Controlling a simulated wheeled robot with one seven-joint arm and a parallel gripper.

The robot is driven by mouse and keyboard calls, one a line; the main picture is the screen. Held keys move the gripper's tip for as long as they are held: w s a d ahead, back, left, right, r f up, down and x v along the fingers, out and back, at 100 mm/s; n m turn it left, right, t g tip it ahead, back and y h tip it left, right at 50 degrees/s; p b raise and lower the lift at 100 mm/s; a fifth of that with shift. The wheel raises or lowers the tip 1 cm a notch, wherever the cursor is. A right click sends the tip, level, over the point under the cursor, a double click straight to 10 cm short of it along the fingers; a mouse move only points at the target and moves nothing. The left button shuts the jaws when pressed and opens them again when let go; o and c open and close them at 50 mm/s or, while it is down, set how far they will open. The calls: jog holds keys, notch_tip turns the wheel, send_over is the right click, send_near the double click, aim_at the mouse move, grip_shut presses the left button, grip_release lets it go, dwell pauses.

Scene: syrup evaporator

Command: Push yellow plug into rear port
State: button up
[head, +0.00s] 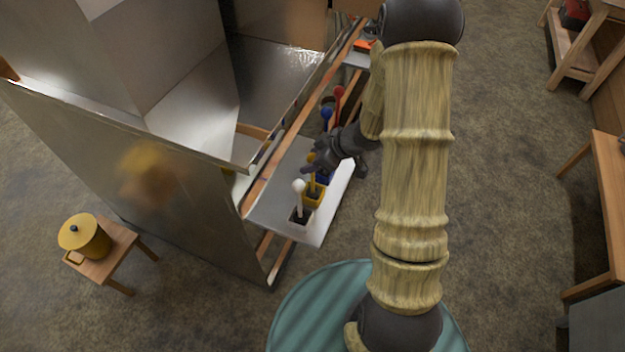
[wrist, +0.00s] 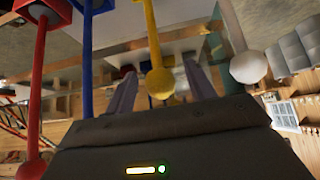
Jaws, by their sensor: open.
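The yellow plug (head: 312,186) is a thin yellow stem with a round knob, standing at a yellow-rimmed socket (head: 314,197) on the metal side shelf (head: 269,207). In the wrist view the yellow plug (wrist: 152,40) runs between the two fingers, with its knob close to the palm. My gripper (head: 313,166) is at the plug's upper part; in the wrist view my gripper (wrist: 160,68) is open, a finger on each side of the stem with gaps visible. I cannot tell which opening is the rear port.
A white-knobbed plug (head: 299,188) stands close on the near side. Blue (head: 326,114) and red (head: 338,92) knobbed plugs stand farther back on the shelf. The large metal evaporator (head: 170,185) borders the shelf on the left. A stool with a yellow pot (head: 84,238) stands lower left.

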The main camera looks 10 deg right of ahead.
jog(key=c, duration=1.1)
notch_tip(320, 180, up, 7)
jog(key=p, duration=0.8)
jog(key=shift+c, duration=0.2)
jog(key=shift+r, duration=0.1)
